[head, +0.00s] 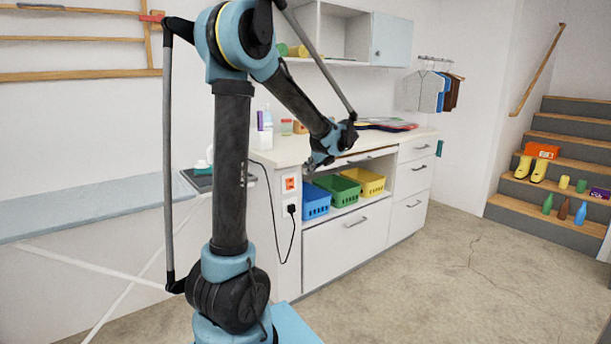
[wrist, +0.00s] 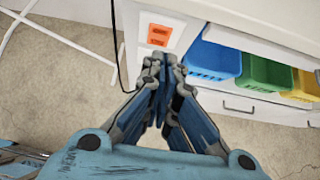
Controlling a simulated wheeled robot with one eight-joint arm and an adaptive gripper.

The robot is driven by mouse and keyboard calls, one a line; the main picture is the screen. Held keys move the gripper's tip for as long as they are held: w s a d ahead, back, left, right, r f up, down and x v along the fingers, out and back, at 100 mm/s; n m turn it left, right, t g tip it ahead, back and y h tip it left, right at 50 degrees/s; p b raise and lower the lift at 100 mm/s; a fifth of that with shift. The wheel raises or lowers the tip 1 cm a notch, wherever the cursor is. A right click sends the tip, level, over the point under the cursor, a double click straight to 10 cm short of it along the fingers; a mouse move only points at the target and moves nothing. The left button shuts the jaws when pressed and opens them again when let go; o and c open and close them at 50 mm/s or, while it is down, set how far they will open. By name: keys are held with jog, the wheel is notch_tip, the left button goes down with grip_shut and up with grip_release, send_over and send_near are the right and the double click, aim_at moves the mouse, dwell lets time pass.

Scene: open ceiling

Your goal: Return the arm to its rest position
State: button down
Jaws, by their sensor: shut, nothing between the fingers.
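My arm stands upright at the left of the head view, its upper part bent over and reaching right and down. My gripper (head: 318,160) hangs at its end, in front of the white cabinet (head: 345,250) and close to the countertop's front edge in the picture. In the wrist view my gripper (wrist: 162,72) points toward the cabinet's side panel with its orange socket (wrist: 158,34). The fingers are together and empty. The gap between fingertips and cabinet cannot be told exactly.
Blue (head: 316,203), green (head: 338,190) and yellow (head: 364,182) baskets sit in the cabinet's open shelf. A black cord (head: 283,240) hangs from the side panel. An ironing board (head: 90,206) stands left. The floor (head: 430,285) at right is clear before the stairs (head: 560,200).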

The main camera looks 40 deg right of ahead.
jog(key=shift+s+r, duration=0.2)
jog(key=shift+r, duration=0.05)
dwell(0.3)
jog(key=s+a+f+n+g+y, duration=0.15)
jog(key=a+n, duration=0.65)
jog(key=a, duration=0.9)
jog(key=a+f+n+g, duration=0.1)
jog(key=a+n+g, duration=0.2)
jog(key=a+n, duration=1.05)
jog(key=s+a+f+n+g+h, duration=0.1)
jog(key=s+a+f+n, duration=0.4)
jog(key=s+a+n, duration=0.2)
jog(key=s+a+f+n+g+h, duration=0.1)
jog(key=s+a+f+n+g, duration=0.1)
jog(key=s+a+f+n, duration=0.4)
jog(key=shift+s+a+f+n, duration=0.3)
jog(key=shift+s+a+n, duration=0.25)
jog(key=shift+s+a, duration=2.5)
jog(key=shift+s+d, duration=0.15)
jog(key=shift+d, duration=0.05)
